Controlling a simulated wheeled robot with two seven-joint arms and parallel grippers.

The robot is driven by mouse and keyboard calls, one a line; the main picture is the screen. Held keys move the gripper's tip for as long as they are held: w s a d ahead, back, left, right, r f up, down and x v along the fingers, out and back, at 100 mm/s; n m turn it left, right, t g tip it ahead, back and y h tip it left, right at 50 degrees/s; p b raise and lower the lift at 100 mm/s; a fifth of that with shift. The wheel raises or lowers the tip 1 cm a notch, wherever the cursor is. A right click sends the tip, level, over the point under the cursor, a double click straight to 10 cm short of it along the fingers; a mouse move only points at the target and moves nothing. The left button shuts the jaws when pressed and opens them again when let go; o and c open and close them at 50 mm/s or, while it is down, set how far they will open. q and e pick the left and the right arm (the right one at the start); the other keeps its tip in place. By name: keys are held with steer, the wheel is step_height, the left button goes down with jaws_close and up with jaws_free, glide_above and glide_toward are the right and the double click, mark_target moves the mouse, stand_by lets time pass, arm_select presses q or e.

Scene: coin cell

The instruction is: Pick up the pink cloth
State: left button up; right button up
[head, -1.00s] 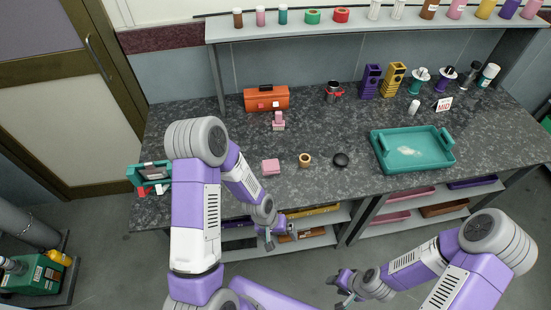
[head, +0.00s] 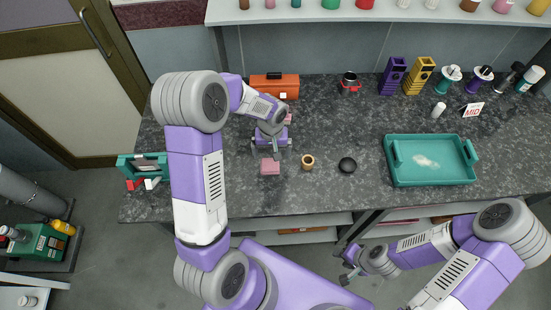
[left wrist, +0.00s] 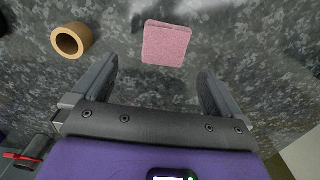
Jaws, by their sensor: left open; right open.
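The pink cloth (head: 270,167) is a small folded square lying flat on the dark speckled counter. My left gripper (head: 271,148) is above the counter just behind the cloth in the head view, pointing down. In the left wrist view the cloth (left wrist: 166,43) lies ahead of the open fingers (left wrist: 156,85), between their lines and apart from both. Nothing is held. My right gripper (head: 349,268) is open and empty in front of the counter, low at the right.
A tan ring (head: 308,161) and a black round piece (head: 347,164) lie right of the cloth. A teal tray (head: 430,181) is farther right. An orange toolbox (head: 275,84) stands behind my left gripper. The counter front near the cloth is clear.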

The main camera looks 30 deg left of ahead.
mark_target(270, 164)
arm_select(q)
steer(key=shift+s+f, duration=0.3)
steer(key=shift+f, duration=0.3)
steer(key=shift+s+f, duration=0.3)
steer(key=shift+f, duration=0.3)
step_height(270, 164, down, 4)
steer(key=shift+a+f+b, duration=0.15)
steer(key=shift+b, duration=0.45)
steer(key=c, duration=1)
